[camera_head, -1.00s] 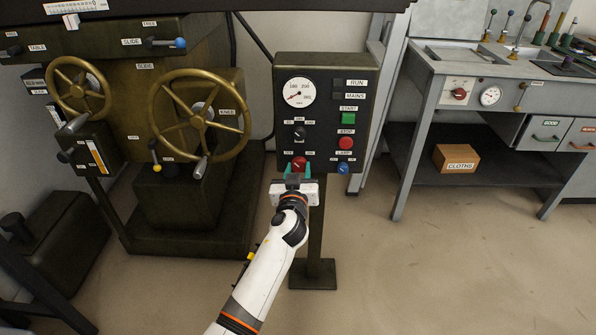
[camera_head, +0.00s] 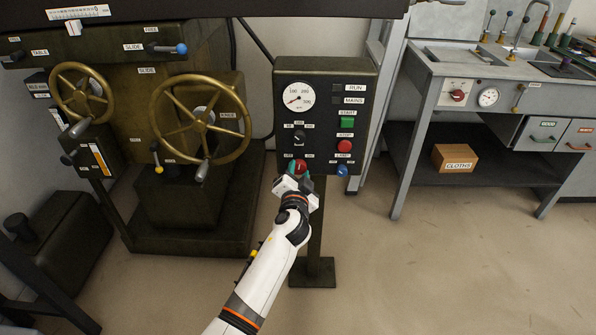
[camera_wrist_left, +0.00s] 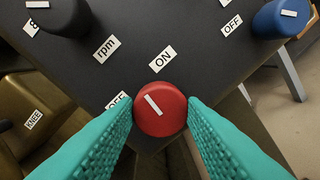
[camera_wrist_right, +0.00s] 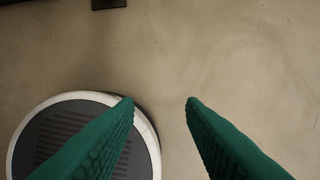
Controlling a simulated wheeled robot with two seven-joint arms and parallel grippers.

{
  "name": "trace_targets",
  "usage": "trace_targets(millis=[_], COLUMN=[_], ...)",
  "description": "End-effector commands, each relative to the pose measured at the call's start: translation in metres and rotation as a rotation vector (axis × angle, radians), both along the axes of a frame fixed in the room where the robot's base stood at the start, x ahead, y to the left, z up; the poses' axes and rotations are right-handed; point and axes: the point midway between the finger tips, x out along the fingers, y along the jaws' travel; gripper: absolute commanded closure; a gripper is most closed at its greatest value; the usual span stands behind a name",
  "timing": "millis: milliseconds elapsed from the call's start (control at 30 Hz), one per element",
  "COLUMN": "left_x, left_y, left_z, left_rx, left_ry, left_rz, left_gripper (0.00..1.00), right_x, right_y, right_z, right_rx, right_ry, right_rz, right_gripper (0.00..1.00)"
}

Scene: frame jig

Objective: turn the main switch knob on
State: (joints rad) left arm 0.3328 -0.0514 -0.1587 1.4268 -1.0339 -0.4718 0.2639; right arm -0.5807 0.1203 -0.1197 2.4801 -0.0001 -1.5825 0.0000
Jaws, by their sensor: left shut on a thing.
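The main switch knob is the red knob (camera_head: 300,165) at the bottom left of the dark control panel (camera_head: 362,122). In the left wrist view the red knob (camera_wrist_left: 159,109) has a white line that points between the OFF label (camera_wrist_left: 117,102) and the ON label (camera_wrist_left: 162,58). My left gripper (camera_head: 300,176) is shut on the knob, one teal finger on each side, and is rolled over at a tilt. My right gripper (camera_wrist_right: 160,101) shows only in its wrist view, open and empty above the floor.
A blue knob (camera_head: 342,170) sits right of the red one, with a black knob (camera_head: 298,137) above it. A red button (camera_head: 345,146) and a green button (camera_head: 348,122) are higher. A brass handwheel (camera_head: 200,120) stands left of the panel.

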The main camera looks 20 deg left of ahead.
Motion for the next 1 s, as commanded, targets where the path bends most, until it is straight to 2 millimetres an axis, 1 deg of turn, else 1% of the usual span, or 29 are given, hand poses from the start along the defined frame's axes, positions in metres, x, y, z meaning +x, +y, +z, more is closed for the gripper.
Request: trace_targets(millis=[200, 500, 633, 800, 1000], left_x=[0.000, 0.000, 0.000, 0.000, 0.000], left_y=[-0.001, -0.001, -0.001, -0.002, -0.002], left_z=[0.001, 0.000, 0.000, -0.001, -0.001], left_rx=[0.198, 0.441, 0.521, 0.597, 0.644], left_ry=[0.059, 0.129, 0.152, 0.174, 0.187], left_rz=[-0.001, -0.001, -0.001, -0.002, -0.002], left_gripper=[0.86, 0.86, 0.86, 0.86, 0.86], right_x=[0.000, 0.000, 0.005, 0.008, 0.010], right_y=[0.000, 0.000, 0.001, 0.002, 0.002], right_z=[0.008, 0.017, 0.001, -0.008, -0.014], right_rx=[0.000, 0.001, 0.001, 0.001, 0.000], right_ry=[-0.001, -0.004, 0.006, 0.009, 0.012], right_rz=[0.000, 0.000, 0.001, 0.002, 0.002], right_gripper=[0.64, 0.64, 0.64, 0.64, 0.64])
